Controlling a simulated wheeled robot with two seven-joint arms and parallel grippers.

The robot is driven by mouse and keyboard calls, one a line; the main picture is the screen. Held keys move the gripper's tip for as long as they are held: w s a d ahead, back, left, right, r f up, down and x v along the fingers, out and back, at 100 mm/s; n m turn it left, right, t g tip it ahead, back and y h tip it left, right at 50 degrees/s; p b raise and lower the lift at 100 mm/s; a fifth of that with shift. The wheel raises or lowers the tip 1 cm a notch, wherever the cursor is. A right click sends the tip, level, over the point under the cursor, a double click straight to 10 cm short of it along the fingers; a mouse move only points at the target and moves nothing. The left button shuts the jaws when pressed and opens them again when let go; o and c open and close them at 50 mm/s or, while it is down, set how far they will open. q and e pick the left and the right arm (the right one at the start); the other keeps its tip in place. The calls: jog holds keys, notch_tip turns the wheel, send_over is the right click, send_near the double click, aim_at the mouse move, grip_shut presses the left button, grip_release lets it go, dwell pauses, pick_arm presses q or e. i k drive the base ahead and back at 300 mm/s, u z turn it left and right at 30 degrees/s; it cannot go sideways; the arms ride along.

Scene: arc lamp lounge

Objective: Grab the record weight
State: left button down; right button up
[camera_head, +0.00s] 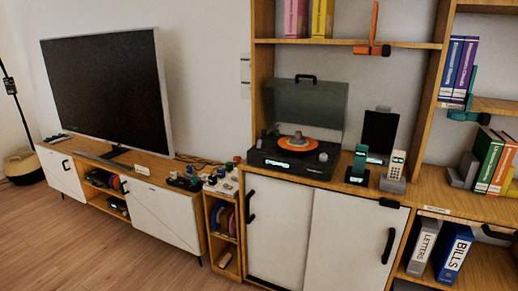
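A black record player (285,166) with its clear lid (308,100) raised stands on top of the cabinet with white doors. An orange record (286,144) lies on its platter. A small dark piece (298,135) shows at the record's middle; it is too small to tell whether it is the record weight. Several small items (186,180) stand on the low cabinet left of the player, too small to identify. Neither of my grippers is in view.
A large television (105,90) stands on the low cabinet (160,215) at left. A teal handset (358,165) and a light cordless phone (394,172) stand right of the player. Shelves with books (490,160) and binders (452,255) fill the right. The wooden floor (70,245) at left is clear.

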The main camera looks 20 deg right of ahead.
aim_at(298, 139)
jog(key=u, duration=0.5)
jog(key=i, duration=1.9)
jog(key=z, duration=1)
